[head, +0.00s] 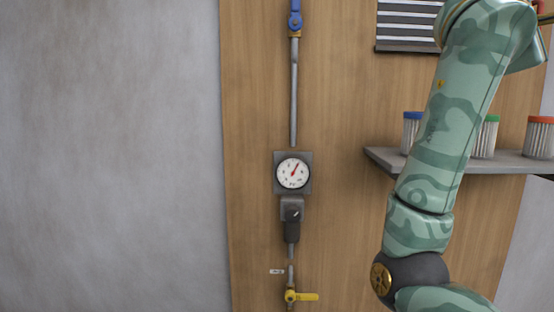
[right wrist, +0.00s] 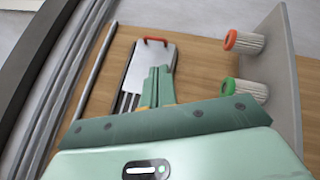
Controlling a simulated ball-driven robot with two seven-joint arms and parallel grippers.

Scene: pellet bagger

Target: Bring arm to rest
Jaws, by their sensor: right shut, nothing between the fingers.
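My right arm (head: 455,110), pale green with a camouflage pattern, rises along the right side of the head view. It passes in front of the shelf, and its gripper is out of that view. In the right wrist view my right gripper (right wrist: 158,72) has its two green fingers together with nothing between them. They overlap a grey metal panel (right wrist: 140,65) with a red handle (right wrist: 156,40); I cannot tell the gap between them. My left gripper is in neither view.
A grey shelf (head: 385,160) holds filters with blue (head: 412,130), green (head: 488,138) and orange (head: 540,138) caps, close to my right arm. A pipe with a pressure gauge (head: 293,173), blue valve (head: 295,20) and yellow valve (head: 300,296) runs down the wooden panel. The left wall is bare.

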